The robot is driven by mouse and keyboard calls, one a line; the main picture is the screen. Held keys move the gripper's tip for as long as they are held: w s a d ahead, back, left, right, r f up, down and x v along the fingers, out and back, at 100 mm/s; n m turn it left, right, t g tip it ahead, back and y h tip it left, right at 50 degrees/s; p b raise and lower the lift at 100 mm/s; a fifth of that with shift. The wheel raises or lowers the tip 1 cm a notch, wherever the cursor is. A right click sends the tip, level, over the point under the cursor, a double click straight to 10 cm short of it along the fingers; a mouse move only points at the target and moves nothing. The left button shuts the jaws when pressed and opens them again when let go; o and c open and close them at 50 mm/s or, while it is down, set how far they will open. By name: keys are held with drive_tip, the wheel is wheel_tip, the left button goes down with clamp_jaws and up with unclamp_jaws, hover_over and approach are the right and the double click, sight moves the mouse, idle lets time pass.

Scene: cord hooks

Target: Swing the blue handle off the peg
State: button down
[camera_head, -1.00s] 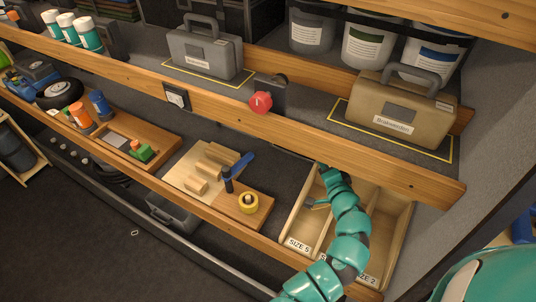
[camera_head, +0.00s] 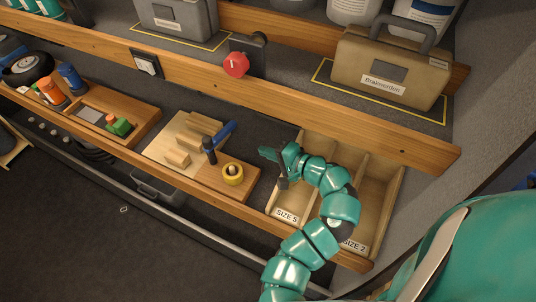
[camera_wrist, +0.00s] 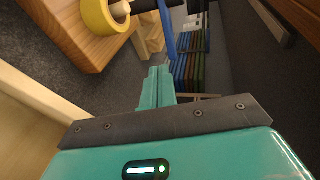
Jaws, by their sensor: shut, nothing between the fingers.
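The blue handle (camera_head: 224,131) sits at the top of a dark upright post (camera_head: 209,151) on the wooden board (camera_head: 213,185), slanting up to the right. In the wrist view the blue handle (camera_wrist: 167,30) shows beyond my fingers, beside a black part. Which part is the peg, and how the handle meets it, I cannot tell. My gripper (camera_head: 266,153) is shut and empty, right of the handle and apart from it, pointing left. In the wrist view its teal fingers (camera_wrist: 157,86) are together, with the handle ahead.
A yellow tape roll (camera_head: 233,174) stands on the board in front of the handle. The wooden bin (camera_head: 305,140) with size labels lies under my arm. The shelf's wooden rail (camera_head: 290,113) runs above. Dark shelf floor lies between board and bin.

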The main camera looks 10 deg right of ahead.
sight(228, 132)
drive_tip(key=x, duration=0.4)
drive_tip(key=r+x, duration=0.1)
drive_tip(key=x, duration=0.2)
drive_tip(key=b+x, duration=0.1)
drive_tip(key=x, duration=0.3)
drive_tip(key=shift+w+a+r, duration=0.1)
drive_tip(key=shift+w+a, duration=0.25)
drive_tip(key=shift+a, duration=0.05)
drive_tip(key=shift+w+a, duration=0.15)
drive_tip(key=shift+w, duration=0.1)
drive_tip(key=shift+w+a+b, duration=0.4)
drive_tip(key=shift+w+b, duration=0.15)
drive_tip(key=shift+b, duration=0.05)
drive_tip(key=shift+r, duration=0.2)
drive_tip(key=shift+d, duration=0.15)
